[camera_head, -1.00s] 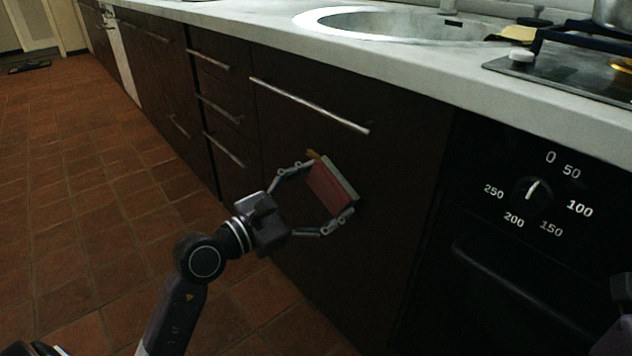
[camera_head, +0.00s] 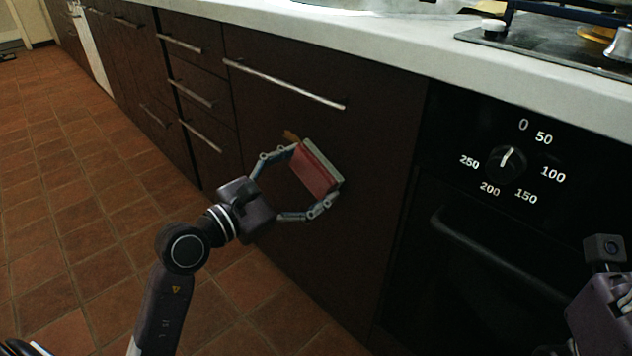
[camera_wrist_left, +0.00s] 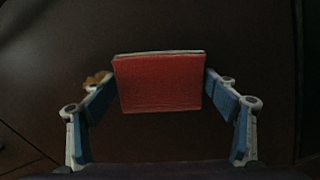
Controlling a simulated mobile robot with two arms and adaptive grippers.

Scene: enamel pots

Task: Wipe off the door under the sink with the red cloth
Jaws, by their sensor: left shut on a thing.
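My left gripper (camera_head: 315,177) is shut on the red cloth (camera_head: 314,170), which looks like a flat, folded pad with a pale layer on its far side. The cloth is at the dark brown door (camera_head: 375,150) under the sink; I cannot tell for certain whether it touches. In the left wrist view the red cloth (camera_wrist_left: 160,83) sits between the two fingers.
A long metal handle (camera_head: 284,84) crosses the door's top. Drawers (camera_head: 192,88) lie left, a black oven (camera_head: 480,230) right. The pale worktop (camera_head: 400,50) runs above, with a hob (camera_head: 560,45). The tiled floor (camera_head: 80,220) at left is clear.

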